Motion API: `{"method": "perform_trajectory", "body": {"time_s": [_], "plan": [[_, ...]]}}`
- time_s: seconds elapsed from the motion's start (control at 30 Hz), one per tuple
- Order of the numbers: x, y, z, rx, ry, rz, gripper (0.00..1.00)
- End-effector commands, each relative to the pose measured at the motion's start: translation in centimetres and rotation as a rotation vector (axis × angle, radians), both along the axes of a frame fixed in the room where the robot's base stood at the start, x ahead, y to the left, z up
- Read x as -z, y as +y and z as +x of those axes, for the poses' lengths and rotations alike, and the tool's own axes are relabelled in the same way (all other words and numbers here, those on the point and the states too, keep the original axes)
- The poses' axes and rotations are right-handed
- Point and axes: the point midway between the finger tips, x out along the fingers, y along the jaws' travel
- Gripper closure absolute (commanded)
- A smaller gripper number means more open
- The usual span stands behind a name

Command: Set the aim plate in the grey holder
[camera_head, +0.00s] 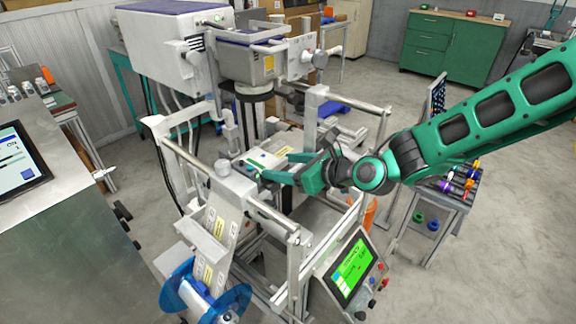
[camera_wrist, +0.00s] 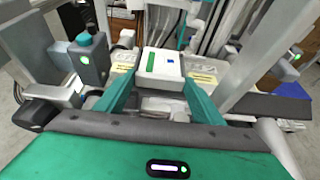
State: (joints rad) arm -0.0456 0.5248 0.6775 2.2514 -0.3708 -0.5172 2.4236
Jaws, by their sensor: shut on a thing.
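The aim plate is a small white block with a green strip and a blue square (camera_wrist: 162,68), seen in the wrist view. My gripper (camera_wrist: 159,82) has its two green fingers on either side of it and is shut on it. In the head view my gripper (camera_head: 276,167) reaches in from the right over the middle of the film machine, and the plate (camera_head: 258,160) shows partly between the fingers. The grey holder cannot be told apart with certainty from the grey machine parts beneath the plate. Whether the plate touches them is unclear.
A pale strip with yellow labels (camera_head: 217,225) slopes down to a blue reel (camera_head: 183,291). Metal rails and posts (camera_head: 303,240) stand close around my gripper. A green-lit screen (camera_head: 352,264) is at the front. A grey camera-like unit (camera_head: 250,62) stands behind.

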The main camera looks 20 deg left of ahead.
Motion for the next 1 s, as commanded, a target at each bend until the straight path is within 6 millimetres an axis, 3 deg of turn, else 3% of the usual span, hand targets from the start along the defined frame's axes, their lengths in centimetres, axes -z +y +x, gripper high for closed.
{"method": "perform_trajectory", "body": {"time_s": [0.37,0.4,0.47,0.8,1.0], "plan": [[0.9,-0.1,0.0,0.0,0.001,-0.004,0.68],[1.0,-0.1,-0.1,0.0,0.001,-0.006,0.28],[1.1,-0.1,-0.1,-0.001,0.003,-0.008,0.19],[1.2,-0.2,-0.3,-0.004,0.005,-0.013,0.19],[-0.3,-0.8,-0.4,-0.001,0.002,-0.013,0.19]]}}
